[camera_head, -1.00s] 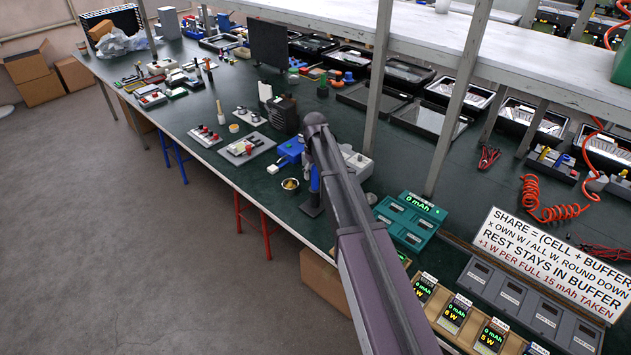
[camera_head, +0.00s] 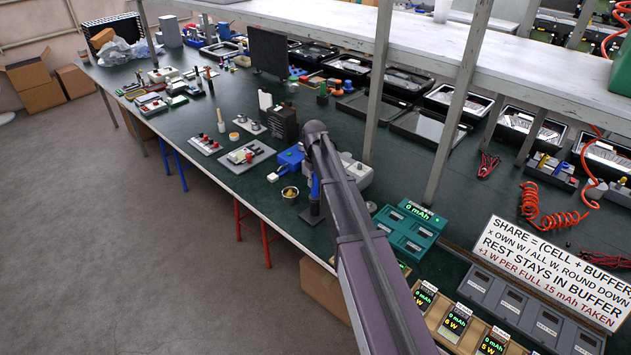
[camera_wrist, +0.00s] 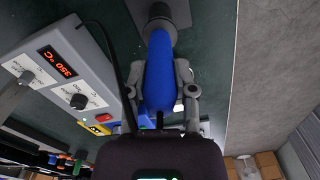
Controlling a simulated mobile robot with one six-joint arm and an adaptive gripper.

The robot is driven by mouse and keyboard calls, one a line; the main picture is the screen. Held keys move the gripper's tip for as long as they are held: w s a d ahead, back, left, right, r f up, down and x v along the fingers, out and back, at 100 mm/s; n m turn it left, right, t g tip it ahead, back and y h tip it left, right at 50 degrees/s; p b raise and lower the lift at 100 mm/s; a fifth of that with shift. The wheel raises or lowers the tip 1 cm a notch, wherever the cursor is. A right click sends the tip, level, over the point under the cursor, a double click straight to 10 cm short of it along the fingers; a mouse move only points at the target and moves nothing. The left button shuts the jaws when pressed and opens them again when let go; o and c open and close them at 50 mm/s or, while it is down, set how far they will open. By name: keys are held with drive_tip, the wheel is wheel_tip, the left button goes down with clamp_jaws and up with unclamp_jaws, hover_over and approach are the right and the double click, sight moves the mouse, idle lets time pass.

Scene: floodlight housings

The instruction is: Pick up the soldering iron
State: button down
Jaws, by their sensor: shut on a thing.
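The soldering iron shows in the wrist view as a thick blue handle (camera_wrist: 158,72). One end points into a dark grey holder (camera_wrist: 157,20) at the top of that view. My gripper (camera_wrist: 161,88) has a finger on each side of the handle and is shut on it. In the head view a strip of the blue handle (camera_head: 315,186) shows upright over the dark stand (camera_head: 311,215), beside my arm. My arm hides most of the gripper there. I cannot tell whether the iron is clear of its holder.
The soldering station (camera_wrist: 62,68) with a red 350 °C display stands close by, with a black cable in front of it. A small cup (camera_head: 290,194) and a blue device (camera_head: 291,158) are left of the stand. The bench's front edge is near; shelf posts rise behind.

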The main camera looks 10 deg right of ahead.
drive_tip(key=shift+r+p, duration=4.6)
drive_tip(key=shift+r, duration=0.2)
drive_tip(key=shift+s, duration=0.1)
